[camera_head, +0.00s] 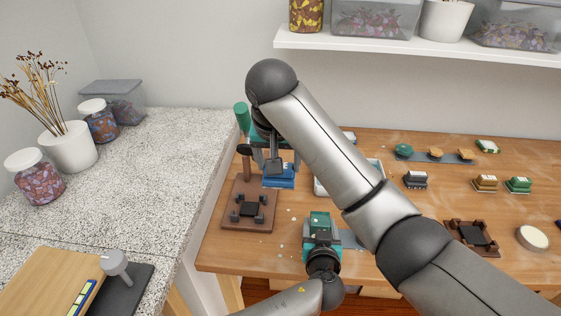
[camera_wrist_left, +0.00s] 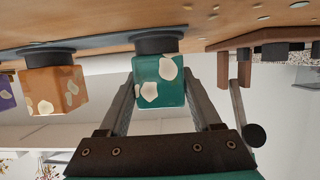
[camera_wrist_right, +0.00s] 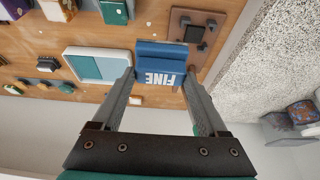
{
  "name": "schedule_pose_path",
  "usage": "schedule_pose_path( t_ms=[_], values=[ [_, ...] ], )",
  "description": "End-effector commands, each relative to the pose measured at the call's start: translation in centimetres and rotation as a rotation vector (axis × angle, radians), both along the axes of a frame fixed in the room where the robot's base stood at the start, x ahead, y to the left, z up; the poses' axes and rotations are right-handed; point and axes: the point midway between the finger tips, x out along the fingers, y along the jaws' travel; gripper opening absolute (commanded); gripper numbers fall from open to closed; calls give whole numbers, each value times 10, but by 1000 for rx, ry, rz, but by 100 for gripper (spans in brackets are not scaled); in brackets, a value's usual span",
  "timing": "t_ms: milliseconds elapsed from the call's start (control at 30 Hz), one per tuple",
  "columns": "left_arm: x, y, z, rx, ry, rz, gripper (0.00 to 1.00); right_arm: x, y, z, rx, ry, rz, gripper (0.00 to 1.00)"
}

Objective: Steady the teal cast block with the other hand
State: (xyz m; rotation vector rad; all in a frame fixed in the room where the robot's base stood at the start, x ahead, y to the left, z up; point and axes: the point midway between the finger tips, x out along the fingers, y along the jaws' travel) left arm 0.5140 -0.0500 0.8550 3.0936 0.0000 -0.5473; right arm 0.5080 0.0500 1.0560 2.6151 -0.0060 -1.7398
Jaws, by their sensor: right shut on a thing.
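The teal cast block (camera_head: 319,219), with pale pieces in it, stands near the front of the wooden table. In the left wrist view the teal block (camera_wrist_left: 159,80) sits on a round dark base between the fingers of my left gripper (camera_wrist_left: 160,85). The fingers flank it, apparently with narrow gaps. My left gripper also shows in the head view (camera_head: 320,240). My right gripper (camera_wrist_right: 160,78) is shut on a blue block (camera_wrist_right: 160,62) marked FINE. My right arm hides part of the table.
The brown fixture (camera_head: 249,218) with a dark pad lies left of the teal block. A white tray (camera_wrist_right: 92,66) is beside the blue block. Orange (camera_wrist_left: 54,90) and purple (camera_wrist_left: 6,92) blocks stand in line with the teal one. A speckled counter (camera_head: 160,150) lies left.

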Motion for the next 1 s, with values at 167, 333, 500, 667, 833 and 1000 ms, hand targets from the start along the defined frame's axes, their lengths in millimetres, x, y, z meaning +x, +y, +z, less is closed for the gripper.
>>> schedule_pose_path(
  t_ms=[167, 333, 500, 667, 833, 1000],
  values=[
    [0, 0, 0, 0, 0, 0, 87, 0, 0, 0, 0, 0, 0, 1],
    [0, 0, 0, 0, 0, 0, 97, 0, 0, 0, 0, 0, 0, 1],
    [0, 0, 0, 0, 0, 0, 97, 0, 0, 0, 0, 0, 0, 1],
    [-5, -1, 1, -2, 1, -2, 97, 0, 0, 0, 0, 0, 0, 1],
    [-20, 0, 6, -3, 2, -1, 97, 0, 0, 0, 0, 0, 0, 1],
    [-41, -1, 13, -4, 2, -2, 97, 0, 0, 0, 1, 0, 0, 1]
  ],
)
